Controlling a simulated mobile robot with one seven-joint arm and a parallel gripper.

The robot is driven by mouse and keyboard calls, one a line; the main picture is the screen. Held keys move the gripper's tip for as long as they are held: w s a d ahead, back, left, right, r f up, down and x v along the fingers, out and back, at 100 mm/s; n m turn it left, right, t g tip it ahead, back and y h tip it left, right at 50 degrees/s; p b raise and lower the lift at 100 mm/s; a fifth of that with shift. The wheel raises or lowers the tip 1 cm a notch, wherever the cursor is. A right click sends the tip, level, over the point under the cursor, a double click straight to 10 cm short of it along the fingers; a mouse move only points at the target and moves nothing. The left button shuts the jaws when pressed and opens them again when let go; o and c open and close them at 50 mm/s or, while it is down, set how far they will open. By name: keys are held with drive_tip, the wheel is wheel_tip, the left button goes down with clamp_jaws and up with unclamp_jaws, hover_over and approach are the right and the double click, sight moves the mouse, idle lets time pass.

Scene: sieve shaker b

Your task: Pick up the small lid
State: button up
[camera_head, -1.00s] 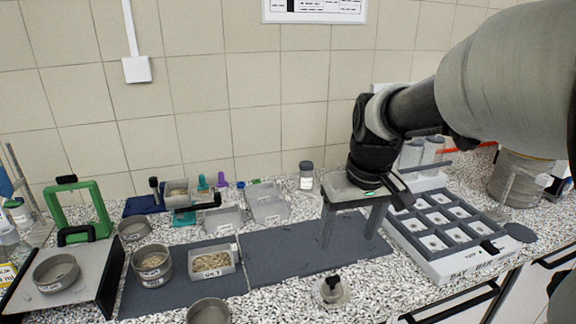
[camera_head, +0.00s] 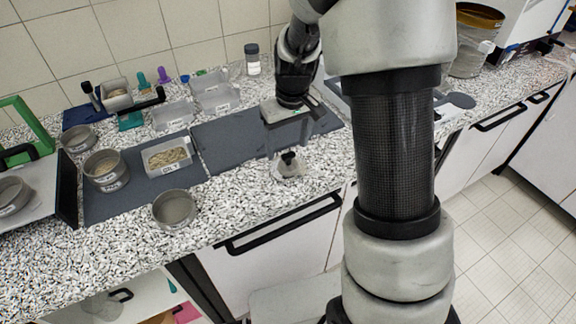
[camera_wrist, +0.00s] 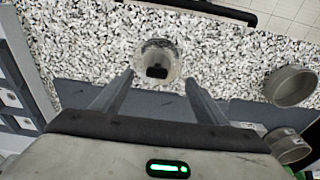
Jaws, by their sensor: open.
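The small lid is a round, pale, see-through-looking disc with a black knob (camera_head: 289,159). It lies on the speckled worktop near the front edge, just in front of the dark mat. It also shows in the wrist view (camera_wrist: 158,60), centred beyond the gap between my fingers. My gripper (camera_head: 288,140) is open and empty, pointing down over the front of the dark mat, close behind the lid. In the wrist view both fingers of my gripper (camera_wrist: 158,80) are spread apart, with the lid ahead of the tips, not between them.
An empty round sieve pan (camera_head: 174,209) stands left of the lid near the edge. A filled sieve (camera_head: 106,171) and a labelled tray (camera_head: 167,156) sit on the left mat. Clear trays (camera_head: 172,116) stand behind. The worktop around the lid is clear.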

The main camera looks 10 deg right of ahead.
sight(288, 154)
drive_tip(key=f, duration=0.5)
drive_tip(key=shift+w+d+f, duration=0.15)
drive_tip(key=shift+w+f, duration=0.2)
drive_tip(key=shift+r, duration=0.1)
drive_tip(key=c, duration=1.2)
